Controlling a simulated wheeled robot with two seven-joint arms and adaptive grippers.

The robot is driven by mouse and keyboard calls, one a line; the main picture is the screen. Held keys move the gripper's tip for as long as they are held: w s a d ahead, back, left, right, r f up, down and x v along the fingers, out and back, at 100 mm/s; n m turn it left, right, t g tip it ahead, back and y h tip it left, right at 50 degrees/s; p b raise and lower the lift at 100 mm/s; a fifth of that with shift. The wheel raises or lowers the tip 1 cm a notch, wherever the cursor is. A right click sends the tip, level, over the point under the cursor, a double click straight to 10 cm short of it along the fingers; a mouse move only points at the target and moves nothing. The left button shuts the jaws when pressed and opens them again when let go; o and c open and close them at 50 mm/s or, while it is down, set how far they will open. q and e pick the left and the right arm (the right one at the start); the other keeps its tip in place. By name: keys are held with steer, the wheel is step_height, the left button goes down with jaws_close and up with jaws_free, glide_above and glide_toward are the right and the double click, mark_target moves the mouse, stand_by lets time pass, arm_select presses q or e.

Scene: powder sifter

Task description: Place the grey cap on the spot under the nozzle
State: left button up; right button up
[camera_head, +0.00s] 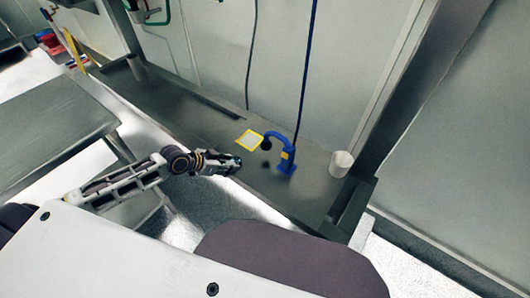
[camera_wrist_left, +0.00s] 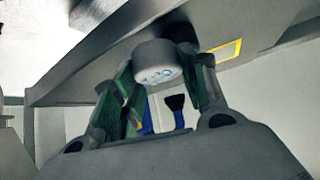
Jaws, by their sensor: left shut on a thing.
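The grey cap (camera_wrist_left: 157,58) is a short round piece between the green-padded fingers of my left gripper (camera_wrist_left: 160,78), which is shut on it. In the head view my left gripper (camera_head: 232,163) is at the front edge of the bench, left of the blue nozzle stand (camera_head: 287,163); the cap cannot be made out there. The stand's curved arm ends in a dark nozzle (camera_head: 266,146), which also shows in the left wrist view (camera_wrist_left: 177,102). A dark spot (camera_head: 265,166) shows on the bench under the nozzle. My right gripper is not in view.
A yellow-framed plate (camera_head: 249,141) is just left of the nozzle. A white cup (camera_head: 341,163) stands right of the stand, near the bench's right post. A blue cable (camera_head: 306,70) hangs behind. The grey bench (camera_head: 190,115) is bare to the left.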

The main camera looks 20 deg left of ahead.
mark_target(263, 145)
arm_select(q)
steer(key=shift+w+d, duration=0.85)
steer(key=shift+w, duration=0.2)
steer(key=shift+w+d, duration=0.85)
steer(key=shift+w, duration=0.2)
steer(key=shift+w+d+b, duration=0.3)
steer(key=shift+w+d, duration=0.4)
steer(key=shift+w, duration=0.2)
steer(key=shift+w+d, duration=0.95)
steer(key=shift+w, duration=0.3)
steer(key=shift+w+d, duration=1)
steer(key=shift+w, duration=0.2)
steer(key=shift+w+d, duration=0.95)
steer(key=shift+w, duration=0.3)
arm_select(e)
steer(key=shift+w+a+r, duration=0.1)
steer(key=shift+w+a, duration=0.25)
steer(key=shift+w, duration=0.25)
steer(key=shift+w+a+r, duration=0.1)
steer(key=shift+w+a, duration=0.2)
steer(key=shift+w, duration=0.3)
